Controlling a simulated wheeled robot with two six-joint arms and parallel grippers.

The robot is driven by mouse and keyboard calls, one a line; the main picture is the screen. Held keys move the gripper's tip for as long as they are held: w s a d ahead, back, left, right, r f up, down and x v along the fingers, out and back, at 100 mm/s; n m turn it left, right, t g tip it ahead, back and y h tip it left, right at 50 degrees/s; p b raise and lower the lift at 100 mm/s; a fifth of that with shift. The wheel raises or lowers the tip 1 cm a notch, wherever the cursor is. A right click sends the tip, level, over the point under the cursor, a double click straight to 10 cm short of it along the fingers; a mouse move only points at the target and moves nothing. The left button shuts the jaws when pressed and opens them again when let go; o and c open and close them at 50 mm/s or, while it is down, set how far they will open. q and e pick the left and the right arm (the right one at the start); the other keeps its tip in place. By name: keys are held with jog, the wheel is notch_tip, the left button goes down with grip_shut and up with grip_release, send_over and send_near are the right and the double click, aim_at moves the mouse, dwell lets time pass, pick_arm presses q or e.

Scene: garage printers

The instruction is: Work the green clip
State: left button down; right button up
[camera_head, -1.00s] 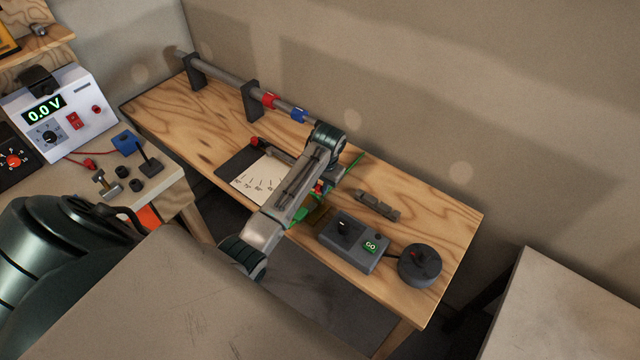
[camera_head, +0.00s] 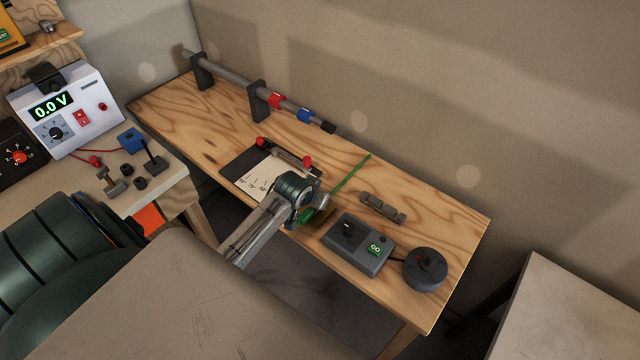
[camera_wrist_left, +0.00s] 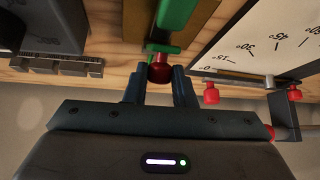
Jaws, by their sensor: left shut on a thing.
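A green clip (camera_wrist_left: 176,14) shows at the top of the left wrist view. A dark red knob (camera_wrist_left: 160,71) sits at its near end. My left gripper (camera_wrist_left: 159,78) is shut on this knob, with one dark finger on each side. My wrist hides most of the clip there. My right gripper is in neither view.
The wooden bench (camera_head: 215,137) carries a marked angle plate (camera_head: 255,178), a grey control box (camera_head: 352,250) with a green GO button, a round black dial (camera_head: 425,268), a grey stepped block (camera_head: 382,207) and a rod with red and blue rings. A wall stands behind.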

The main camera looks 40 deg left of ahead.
aim_at(311, 209)
pick_arm(q)
jog(key=s+f+t+b, duration=0.1)
jog(key=t+b, duration=0.2)
jog(key=shift+s+f, duration=0.35)
jog(key=shift+s+f+t+b, duration=0.2)
jog(key=shift+s+t+b, duration=0.1)
jog(key=shift+t+b, duration=0.7)
jog(key=shift+s+a+t+b, duration=0.1)
jog(key=shift+t+b, duration=0.25)
jog(key=shift+t, duration=0.25)
jog(key=c, duration=1.4)
grip_release()
jog(key=shift+c, duration=0.2)
jog(key=shift+o, duration=1.2)
